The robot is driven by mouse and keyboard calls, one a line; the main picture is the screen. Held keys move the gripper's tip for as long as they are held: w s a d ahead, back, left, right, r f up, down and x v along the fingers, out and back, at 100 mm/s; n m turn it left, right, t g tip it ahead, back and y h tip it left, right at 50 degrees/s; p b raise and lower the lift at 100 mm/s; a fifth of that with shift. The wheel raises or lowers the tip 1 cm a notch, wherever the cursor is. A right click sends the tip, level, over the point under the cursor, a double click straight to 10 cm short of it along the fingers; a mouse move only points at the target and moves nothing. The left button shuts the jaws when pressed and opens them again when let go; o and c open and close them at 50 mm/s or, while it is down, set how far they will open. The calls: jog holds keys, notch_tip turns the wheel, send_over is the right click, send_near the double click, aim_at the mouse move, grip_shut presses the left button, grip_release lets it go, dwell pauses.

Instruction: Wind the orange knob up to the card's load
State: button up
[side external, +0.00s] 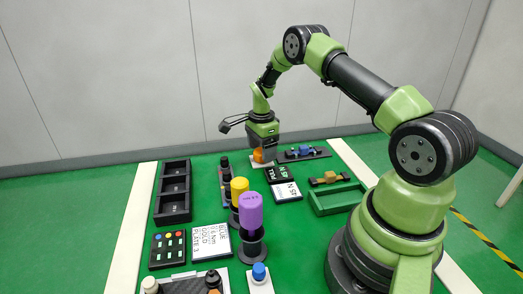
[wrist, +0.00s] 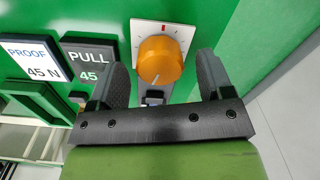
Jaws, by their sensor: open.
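The orange knob (wrist: 160,60) sits on a white dial plate (wrist: 138,32) with tick marks and a red mark at its top edge. In the side view the knob (side external: 258,156) is just below my gripper (side external: 263,148). In the wrist view my gripper (wrist: 163,80) is open, with one dark finger on each side of the knob and gaps showing between. The card (wrist: 34,60) reads "PROOF 45 N" and lies left of the knob; it also shows in the side view (side external: 287,191). A dark "PULL" display (wrist: 90,58) beside the knob reads 45.
A green open tray (side external: 338,199) lies right of the card. Dark fixtures with a blue block (side external: 305,150) and a tan block (side external: 330,177) stand near. A black compartment tray (side external: 174,192) is at left.

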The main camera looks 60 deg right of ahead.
notch_tip(320, 180, up, 9)
dwell(0.3)
jog(key=shift+r, duration=0.1)
jog(key=s+a+r+n+t, duration=0.25)
jog(key=a+r+n, duration=0.25)
jog(key=a+r, duration=0.3)
jog(key=s+a+r+n+t, duration=0.1)
jog(key=s+a+r+n, duration=0.35)
jog(key=r, duration=0.55)
jog(key=s+a+r+n+t+y, duration=0.1)
jog(key=s+a+n+t, duration=0.1)
jog(key=s+a+n, duration=0.2)
jog(key=s+a+n+t+y, duration=0.1)
jog(key=s+a+n, duration=0.4)
jog(key=s, duration=0.5)
jog(key=shift+s+a+r+n+t, duration=0.15)
jog(key=shift+s+r+n+t, duration=0.05)
jog(key=shift+r+n+t, duration=0.2)
jog(key=shift+w, duration=0.1)
dwell(2.1)
